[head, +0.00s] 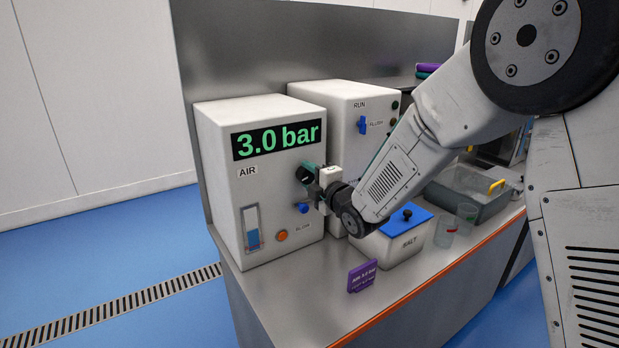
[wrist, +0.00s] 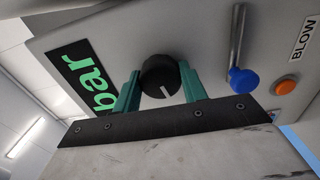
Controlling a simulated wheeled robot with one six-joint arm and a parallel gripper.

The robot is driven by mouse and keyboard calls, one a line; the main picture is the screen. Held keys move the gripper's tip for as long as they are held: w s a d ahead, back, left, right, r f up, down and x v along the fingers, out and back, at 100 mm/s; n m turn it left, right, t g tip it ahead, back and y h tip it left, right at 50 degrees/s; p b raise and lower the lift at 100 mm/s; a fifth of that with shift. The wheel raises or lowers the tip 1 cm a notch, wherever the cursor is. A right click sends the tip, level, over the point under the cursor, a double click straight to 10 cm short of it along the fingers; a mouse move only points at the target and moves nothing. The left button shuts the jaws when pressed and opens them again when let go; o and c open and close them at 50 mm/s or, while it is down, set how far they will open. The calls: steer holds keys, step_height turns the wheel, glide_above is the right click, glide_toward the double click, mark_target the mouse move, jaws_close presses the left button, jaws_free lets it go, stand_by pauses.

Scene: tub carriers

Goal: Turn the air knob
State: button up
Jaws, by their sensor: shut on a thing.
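The air knob (wrist: 159,76) is black and round with a white pointer line, on the front of the white air box (head: 215,140). The box's display (head: 278,139) reads 3.0 bar. My gripper (wrist: 157,86) is shut on the knob, with a green finger on each side of it in the wrist view. In the head view my gripper (head: 309,176) is at the box's right front, and the knob is mostly hidden behind it. A purple card (head: 362,276) stands on the counter and appears to read "AIR 3.0 bar", with a smaller line too small to read.
Below the knob are a blue-ended lever (wrist: 243,80) and an orange button (wrist: 285,86) by the BLOW label. A second box (head: 335,95) labelled RUN stands behind. A blue-lidded salt tub (head: 402,243), clear cups (head: 446,231) and a grey bin (head: 478,207) stand to the right.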

steer(key=shift+f, duration=0.1)
steer(key=o, duration=1)
steer(key=v, duration=0.8)
